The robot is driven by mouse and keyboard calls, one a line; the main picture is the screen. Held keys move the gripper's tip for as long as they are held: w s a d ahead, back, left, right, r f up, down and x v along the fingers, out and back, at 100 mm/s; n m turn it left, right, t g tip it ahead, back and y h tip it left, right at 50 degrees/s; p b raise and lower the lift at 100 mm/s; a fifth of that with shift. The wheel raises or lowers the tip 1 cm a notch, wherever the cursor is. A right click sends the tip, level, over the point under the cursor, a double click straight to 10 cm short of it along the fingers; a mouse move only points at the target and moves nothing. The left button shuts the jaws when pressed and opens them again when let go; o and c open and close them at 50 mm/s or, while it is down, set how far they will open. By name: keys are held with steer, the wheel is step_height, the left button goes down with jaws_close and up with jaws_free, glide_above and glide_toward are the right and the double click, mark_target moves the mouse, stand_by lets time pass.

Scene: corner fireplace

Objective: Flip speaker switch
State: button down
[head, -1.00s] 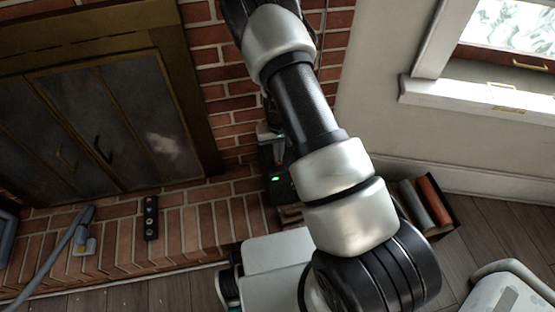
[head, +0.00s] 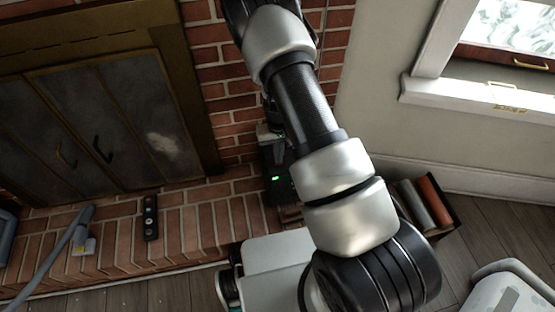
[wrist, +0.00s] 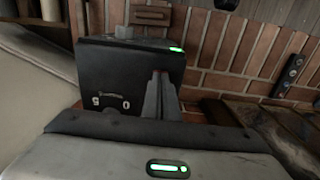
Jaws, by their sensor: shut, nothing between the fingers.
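The speaker (head: 272,158) is a dark box on the brick hearth beside the wall, with a small green light on it. In the wrist view the black speaker (wrist: 120,70) fills the upper middle. It shows a dial with the marks 0 and 5 upside down, and a lit green light (wrist: 176,49) at its upper right corner. A small grey piece (wrist: 126,32) stands at its top edge; I cannot tell whether it is the switch. My gripper (wrist: 160,76) is shut and empty, its tips in front of the speaker's face. Contact is unclear. My arm partly hides the speaker in the head view.
The brick hearth (head: 120,240) runs to the left, with a small black remote-like object (head: 150,217) on it. A closed fireplace door (head: 110,120) is behind. A box with rolled items (head: 425,205) stands at the right near the wall.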

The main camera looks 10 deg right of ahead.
steer(key=shift+f+b, duration=0.35)
steer(key=shift+f, duration=0.1)
stand_by(0.3)
step_height(320, 180, up, 7)
steer(key=p, duration=0.4)
steer(key=shift+p, duration=0.3)
stand_by(0.4)
